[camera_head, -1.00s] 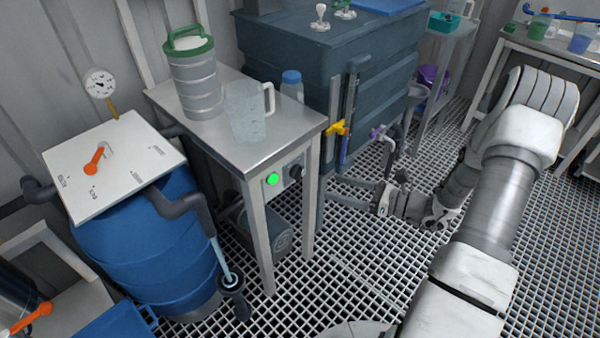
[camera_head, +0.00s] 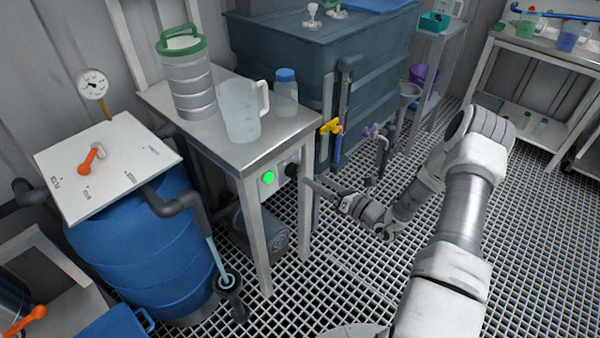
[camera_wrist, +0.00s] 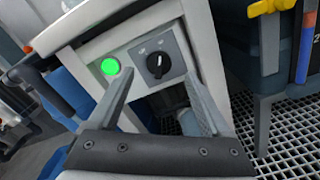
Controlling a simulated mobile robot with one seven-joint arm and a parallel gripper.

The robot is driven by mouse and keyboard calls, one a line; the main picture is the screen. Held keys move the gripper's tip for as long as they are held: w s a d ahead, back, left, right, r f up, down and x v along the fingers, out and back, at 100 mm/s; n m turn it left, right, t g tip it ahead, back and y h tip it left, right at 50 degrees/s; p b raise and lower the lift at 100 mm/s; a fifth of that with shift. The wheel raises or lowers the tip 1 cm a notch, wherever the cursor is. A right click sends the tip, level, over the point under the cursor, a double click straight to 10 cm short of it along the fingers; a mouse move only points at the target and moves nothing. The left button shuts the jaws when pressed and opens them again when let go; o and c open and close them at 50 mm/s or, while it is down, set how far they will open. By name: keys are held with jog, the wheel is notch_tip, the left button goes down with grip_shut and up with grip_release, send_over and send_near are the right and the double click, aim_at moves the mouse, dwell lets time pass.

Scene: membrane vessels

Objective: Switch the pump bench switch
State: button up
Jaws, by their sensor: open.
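The pump bench (camera_head: 232,150) is a light metal table. On its front panel are a lit green round light (camera_head: 268,178) and a black rotary switch (camera_head: 291,170). In the wrist view the switch (camera_wrist: 158,64) is a black knob on a grey plate, right of the green light (camera_wrist: 110,67). The knob's white mark appears near vertical. My gripper (camera_head: 309,184) is close in front of the panel, to the right of the switch in the head view. In the wrist view my gripper (camera_wrist: 160,90) has its fingers apart, with the knob between and beyond their tips. Nothing is held.
A jug (camera_head: 242,112), a banded canister (camera_head: 187,80) and a blue-capped bottle (camera_head: 286,92) stand on the bench top. A pump (camera_head: 262,232) sits beneath. A blue barrel (camera_head: 135,245) is at left, a dark tank (camera_head: 300,55) behind. Open grating floor lies in front.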

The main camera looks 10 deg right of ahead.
aim_at(298, 168)
jog(key=b+x, duration=0.1)
jog(key=x, duration=0.6)
jog(key=shift+a, duration=0.1)
grip_shut()
